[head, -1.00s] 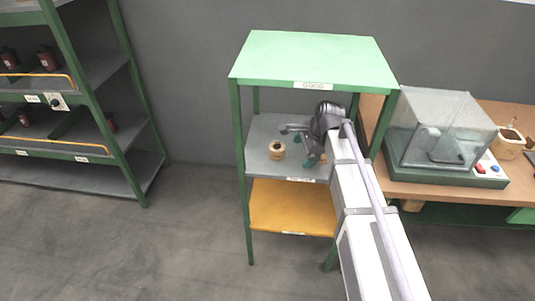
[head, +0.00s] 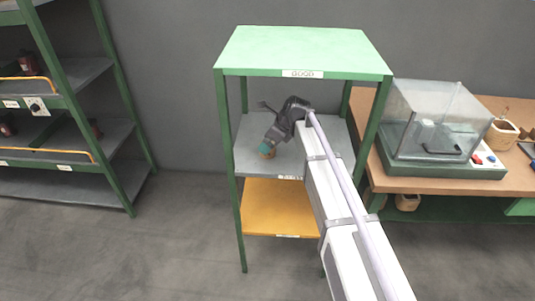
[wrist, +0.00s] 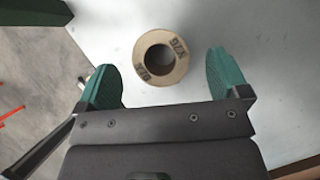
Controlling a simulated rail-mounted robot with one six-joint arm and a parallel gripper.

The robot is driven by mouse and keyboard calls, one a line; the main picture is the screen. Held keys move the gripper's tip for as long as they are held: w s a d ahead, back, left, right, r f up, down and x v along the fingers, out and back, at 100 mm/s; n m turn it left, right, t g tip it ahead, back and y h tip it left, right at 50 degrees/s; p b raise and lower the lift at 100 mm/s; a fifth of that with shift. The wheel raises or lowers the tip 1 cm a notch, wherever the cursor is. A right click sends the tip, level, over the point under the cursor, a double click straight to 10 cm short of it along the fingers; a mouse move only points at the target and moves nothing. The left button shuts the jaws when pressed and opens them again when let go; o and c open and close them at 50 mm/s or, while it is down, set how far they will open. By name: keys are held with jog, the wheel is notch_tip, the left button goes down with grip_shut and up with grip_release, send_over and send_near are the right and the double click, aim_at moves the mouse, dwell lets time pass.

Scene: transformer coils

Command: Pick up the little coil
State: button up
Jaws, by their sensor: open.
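The little coil (wrist: 180,71) is a tan ring with dark printed labels and a dark round hole. It stands on the grey middle shelf (head: 244,156) of the green rack. In the wrist view it lies just ahead of and between the two green fingertips of my gripper (wrist: 165,78), nearer the middle than either finger, with a gap on both sides. My gripper is open and empty.
The rack's green top (head: 300,50) is above the shelf, and a yellow shelf (head: 275,210) is below. Green posts bound the opening. A workbench (head: 485,195) with a clear-walled box (head: 436,115) stands at right, a green shelving unit (head: 70,110) at left.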

jog(key=b+x, duration=0.3)
jog(key=x, duration=0.2)
jog(key=shift+d, duration=0.1)
jog(key=shift+s+r, duration=0.1)
jog(key=shift+r, duration=0.05)
jog(key=c, duration=1.1)
jog(key=shift+o, duration=0.2)
